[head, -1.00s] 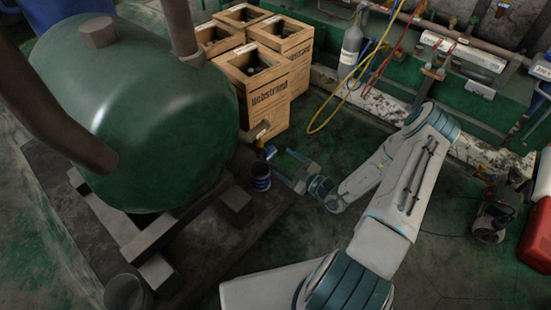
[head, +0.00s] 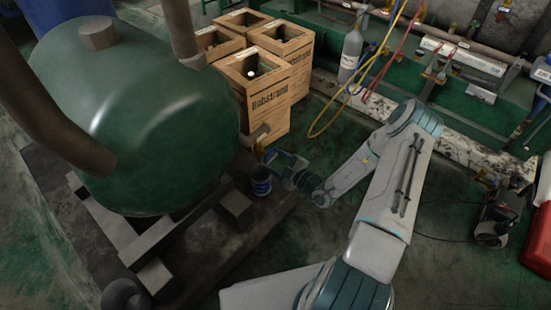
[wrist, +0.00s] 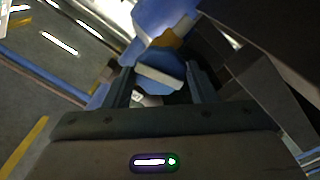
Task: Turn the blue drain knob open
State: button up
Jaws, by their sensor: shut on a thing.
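The blue drain knob (wrist: 167,58) shows in the wrist view between the two dark fingers of my gripper (wrist: 158,78). My gripper is shut on it. A pale bar crosses the lower part of the knob, and a tan, brass-like part shows behind it. In the head view my gripper (head: 278,161) is at the lower right side of the large green tank (head: 140,110), by the drain outlet. There the knob is mostly hidden by the gripper, and I cannot tell its turn angle.
A blue-banded can (head: 261,182) stands just below and left of my gripper. Wooden crates (head: 270,100) with bottles stand behind it. A grey cylinder (head: 351,52) and yellow hose (head: 330,120) are at the back.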

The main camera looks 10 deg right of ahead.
jog(key=shift+d+n, duration=0.15)
jog(key=shift+n, duration=0.55)
jog(key=n+p, duration=0.1)
jog(key=n, duration=0.3)
jog(key=shift+n, duration=0.3)
jog(key=shift+d, duration=0.1)
jog(key=shift+p, duration=0.35)
jog(key=shift+n+p, duration=0.3)
jog(key=shift+n, duration=1.9)
